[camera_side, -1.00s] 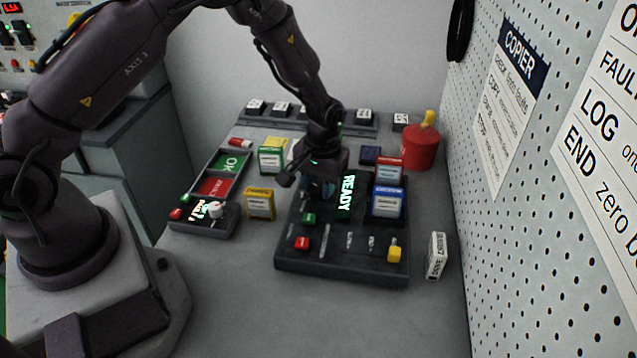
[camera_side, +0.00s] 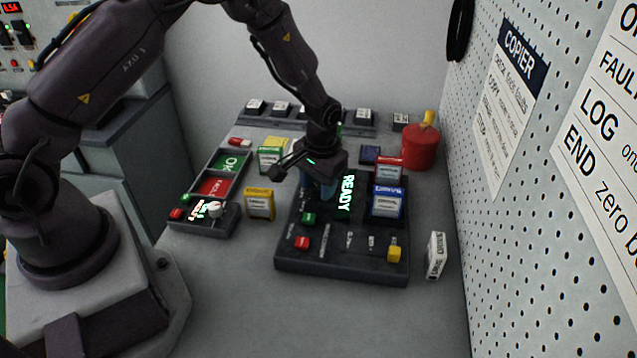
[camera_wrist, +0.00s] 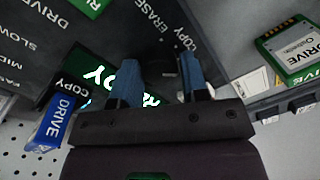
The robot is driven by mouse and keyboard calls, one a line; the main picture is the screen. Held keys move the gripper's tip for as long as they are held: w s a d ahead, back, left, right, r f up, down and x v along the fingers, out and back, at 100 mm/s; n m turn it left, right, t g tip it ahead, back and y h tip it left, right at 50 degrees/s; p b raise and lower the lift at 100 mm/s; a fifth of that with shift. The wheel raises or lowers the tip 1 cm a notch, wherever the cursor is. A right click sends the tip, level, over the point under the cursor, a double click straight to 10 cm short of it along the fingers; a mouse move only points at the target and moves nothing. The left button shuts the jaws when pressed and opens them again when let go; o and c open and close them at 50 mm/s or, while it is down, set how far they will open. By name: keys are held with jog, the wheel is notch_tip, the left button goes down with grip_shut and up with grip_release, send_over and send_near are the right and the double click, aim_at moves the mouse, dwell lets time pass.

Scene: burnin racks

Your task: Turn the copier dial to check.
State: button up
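The copier is a dark panel (camera_side: 340,265) with a lit green READY screen (camera_side: 346,192), which also shows in the wrist view (camera_wrist: 92,72). My gripper (camera_side: 325,192) is over the copier's back left part, just left of the screen. In the wrist view its two blue fingers (camera_wrist: 161,88) stand apart, with dark panel between them. The words COPY and ERASE are printed just beyond the fingertips. A small pale shape (camera_wrist: 185,41) shows there, perhaps part of the dial. The dial's setting and any finger contact cannot be made out.
A blue drive (camera_side: 387,203) and a red one (camera_side: 388,170) stand at the copier's right. Yellow (camera_side: 260,204) and green (camera_side: 270,159) drives stand left. A white drive (camera_side: 437,256) and red canister (camera_side: 420,148) are near the pegboard (camera_side: 520,220). The front table is clear.

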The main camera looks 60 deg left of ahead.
aim_at(315, 191)
jog(key=shift+o, duration=1.3)
notch_tip(315, 191, up, 13)
jog(key=shift+d, duration=0.4)
jog(key=shift+w, duration=0.1)
jog(key=s+r+m+t, duration=0.1)
jog(key=s+r+t, duration=0.2)
jog(key=s+r, duration=0.6)
jog(key=s+d+r+m+t, duration=0.1)
jog(key=s+r+m+t, duration=0.1)
jog(key=s+r, duration=0.6)
jog(key=s, duration=0.5)
jog(key=shift+s+d+r+t+h, duration=0.2)
jog(key=shift+r+t+h, duration=0.15)
jog(key=shift+t+h, duration=0.05)
